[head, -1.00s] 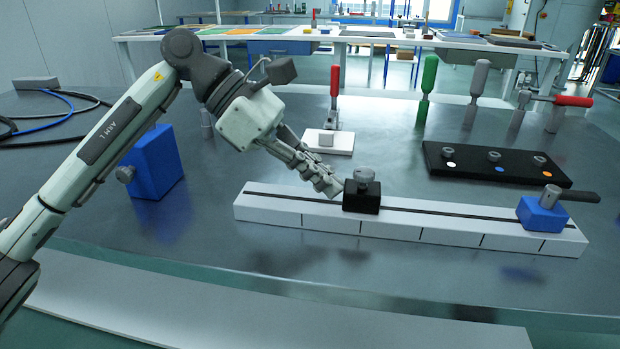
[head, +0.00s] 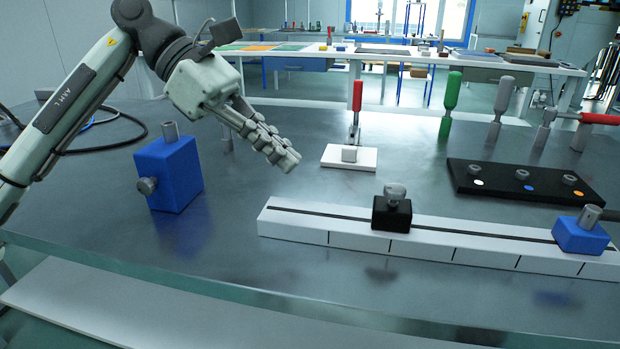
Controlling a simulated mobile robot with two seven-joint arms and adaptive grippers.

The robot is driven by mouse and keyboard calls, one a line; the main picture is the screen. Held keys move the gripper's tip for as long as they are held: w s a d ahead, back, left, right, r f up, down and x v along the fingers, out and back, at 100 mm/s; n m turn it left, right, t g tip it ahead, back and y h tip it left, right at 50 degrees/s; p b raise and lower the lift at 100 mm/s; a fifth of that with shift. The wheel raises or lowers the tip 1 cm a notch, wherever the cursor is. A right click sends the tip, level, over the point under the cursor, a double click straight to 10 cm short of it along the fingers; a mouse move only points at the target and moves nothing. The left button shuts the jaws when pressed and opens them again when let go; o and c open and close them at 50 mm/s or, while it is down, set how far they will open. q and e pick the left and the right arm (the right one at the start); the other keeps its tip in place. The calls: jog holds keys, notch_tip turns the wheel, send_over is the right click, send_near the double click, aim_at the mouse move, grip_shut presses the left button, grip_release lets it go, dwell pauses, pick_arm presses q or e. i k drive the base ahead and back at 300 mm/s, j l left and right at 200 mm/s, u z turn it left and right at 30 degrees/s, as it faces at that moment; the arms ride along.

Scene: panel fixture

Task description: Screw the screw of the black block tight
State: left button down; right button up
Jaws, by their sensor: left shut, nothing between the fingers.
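The black block (head: 392,214) sits on the white slotted rail (head: 340,231), left of the rail's middle. Its grey screw (head: 395,192) stands on top of the block. My left gripper (head: 290,161) is shut and empty. It is in the air to the left of the black block and above the rail's left end, apart from both. My right gripper is not in view.
A blue block (head: 580,235) with a grey knob sits at the rail's right end. A larger blue block (head: 168,172) stands at left. Behind are a white plate (head: 350,163) with a red-handled clamp and a black board (head: 522,182) with several screws.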

aim_at(394, 192)
jog(key=k, duration=1)
